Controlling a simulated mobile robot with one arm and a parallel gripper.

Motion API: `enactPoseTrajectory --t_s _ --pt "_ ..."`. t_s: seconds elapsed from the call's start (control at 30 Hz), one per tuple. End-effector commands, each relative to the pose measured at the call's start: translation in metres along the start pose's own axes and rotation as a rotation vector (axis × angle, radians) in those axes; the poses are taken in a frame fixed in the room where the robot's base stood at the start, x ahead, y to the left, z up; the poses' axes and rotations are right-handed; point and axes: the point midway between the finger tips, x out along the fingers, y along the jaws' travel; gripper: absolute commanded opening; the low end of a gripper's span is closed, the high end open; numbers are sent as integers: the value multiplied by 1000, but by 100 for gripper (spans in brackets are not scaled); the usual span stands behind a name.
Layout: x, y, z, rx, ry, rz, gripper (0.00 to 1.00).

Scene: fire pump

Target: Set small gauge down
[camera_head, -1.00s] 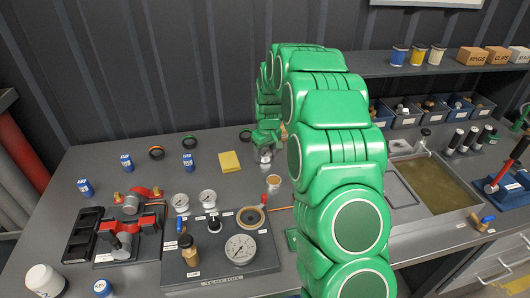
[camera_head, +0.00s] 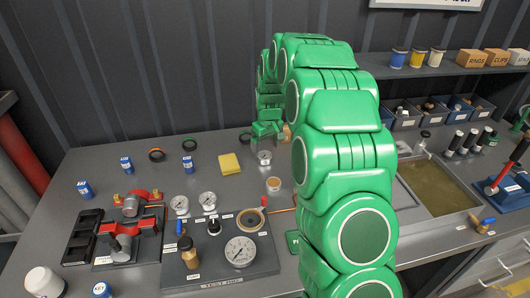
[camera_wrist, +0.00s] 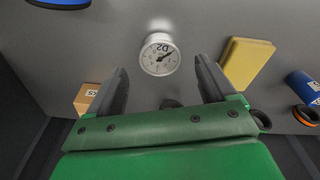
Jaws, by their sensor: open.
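The small gauge (camera_head: 264,157), with a round white dial, sits on the grey bench right of the yellow pad. In the wrist view the small gauge (camera_wrist: 160,58) shows its dial face and black needle, just beyond the space between the fingertips. My gripper (camera_wrist: 161,68) is open, with one finger on each side and nothing between them. In the head view my gripper (camera_head: 266,135) is just behind and above the gauge, with a small gap; its fingers are hard to make out there.
A yellow pad (camera_head: 229,163) lies left of the gauge, and a small tan-topped cup (camera_head: 273,184) stands in front. A cardboard box (camera_wrist: 87,98) shows near the left finger. Two more gauges and a large gauge (camera_head: 240,252) are on the test plate at the front.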

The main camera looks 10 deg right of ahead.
Motion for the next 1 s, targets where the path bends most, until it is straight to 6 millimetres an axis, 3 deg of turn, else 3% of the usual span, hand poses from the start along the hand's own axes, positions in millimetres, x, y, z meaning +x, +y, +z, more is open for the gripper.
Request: enactPoseTrajectory --t_s 0.3,0.67,0.87,1.0 --pt "-60 1 -2 0 7 3 84" --pt "-78 -2 3 2 0 -1 84" --pt "-100 -20 30 24 -16 -8 84" --pt "-120 -38 61 49 -36 -16 84"
